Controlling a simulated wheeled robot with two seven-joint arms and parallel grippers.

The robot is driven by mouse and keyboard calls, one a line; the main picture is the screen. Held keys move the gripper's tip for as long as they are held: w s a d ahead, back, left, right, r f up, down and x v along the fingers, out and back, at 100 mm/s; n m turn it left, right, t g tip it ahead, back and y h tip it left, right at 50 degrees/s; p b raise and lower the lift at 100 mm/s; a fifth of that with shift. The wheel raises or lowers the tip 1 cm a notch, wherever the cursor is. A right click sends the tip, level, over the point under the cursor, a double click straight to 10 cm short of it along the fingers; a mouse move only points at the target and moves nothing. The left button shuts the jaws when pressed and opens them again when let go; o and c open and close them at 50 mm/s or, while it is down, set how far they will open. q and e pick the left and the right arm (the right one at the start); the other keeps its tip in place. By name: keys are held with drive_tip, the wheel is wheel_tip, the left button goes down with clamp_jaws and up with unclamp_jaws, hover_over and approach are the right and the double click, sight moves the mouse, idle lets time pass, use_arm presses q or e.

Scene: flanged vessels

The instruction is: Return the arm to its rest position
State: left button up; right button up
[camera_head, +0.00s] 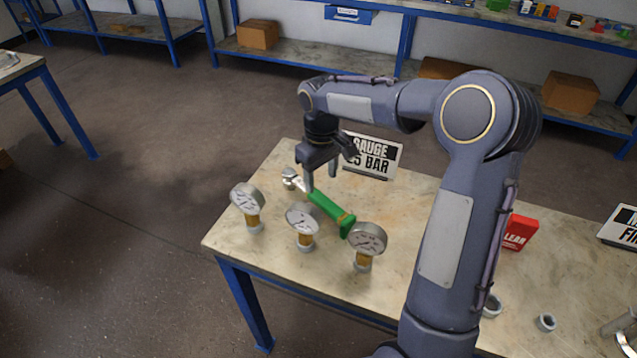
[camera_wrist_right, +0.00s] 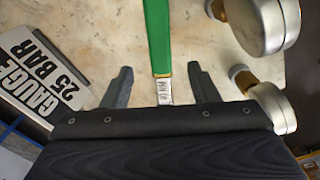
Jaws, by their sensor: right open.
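My right arm (camera_head: 460,230) reaches in from the right of the head view and over the table. My right gripper (camera_head: 321,178) is open, with its fingers pointing down at the far end of the green-handled tool (camera_head: 331,214). In the right wrist view, the tool's metal shank (camera_wrist_right: 164,90) shows between the two spread fingers of the gripper (camera_wrist_right: 162,88). The fingers do not touch the shank there. The tool lies on the table (camera_head: 285,262), behind the gauges. My left gripper is not in view.
Three gauges stand near the tool: left (camera_head: 247,199), middle (camera_head: 302,219) and right (camera_head: 368,240). A "GAUGE 25 BAR" sign (camera_head: 376,156) stands behind the gripper. A red box (camera_head: 521,233) and a small ring (camera_head: 546,322) are to the right. Blue shelving (camera_head: 340,58) lines the wall.

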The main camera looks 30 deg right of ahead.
drive_tip(key=shift+s+r, duration=0.2)
drive_tip(key=shift+r, duration=0.3)
drive_tip(key=s+a+r+m+t+y, duration=0.1)
drive_tip(key=s+r, duration=0.2)
drive_tip(key=s, duration=0.4)
drive_tip(key=s+a+r+m+t+y, duration=0.1)
drive_tip(key=s+r+t, duration=0.15)
drive_tip(key=s, duration=0.45)
drive_tip(key=s+a+f+m+t+y, duration=0.1)
drive_tip(key=s+a, duration=0.1)
drive_tip(key=s, duration=0.4)
drive_tip(key=s+a+f+m+t, duration=0.1)
drive_tip(key=s+a, duration=0.2)
drive_tip(key=s, duration=0.2)
drive_tip(key=shift+s+m+y, duration=0.4)
